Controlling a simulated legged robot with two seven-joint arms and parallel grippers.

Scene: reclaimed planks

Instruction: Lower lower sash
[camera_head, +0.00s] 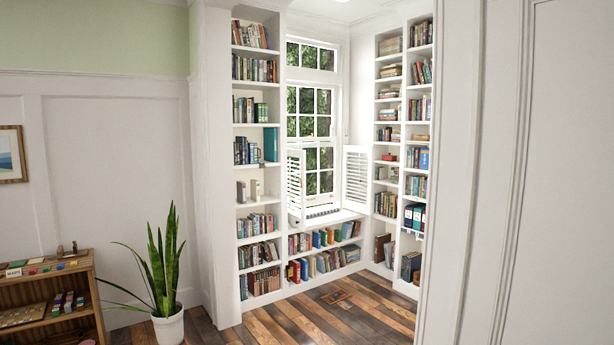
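The white-framed window (311,112) stands in the far alcove between tall bookcases, with dark green foliage behind its panes. Its lower sash (319,169) shows between two open louvered shutters, the left one (296,184) and the right one (355,180). The left shutter hides part of the lower sash. Neither of my grippers is in view.
White bookcases flank the window on the left (234,200) and right (403,170). A potted snake plant (168,325) and a wooden shelf (45,292) stand at the lower left. A white panelled wall (560,180) fills the right side. The plank floor (300,323) before the alcove is mostly clear.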

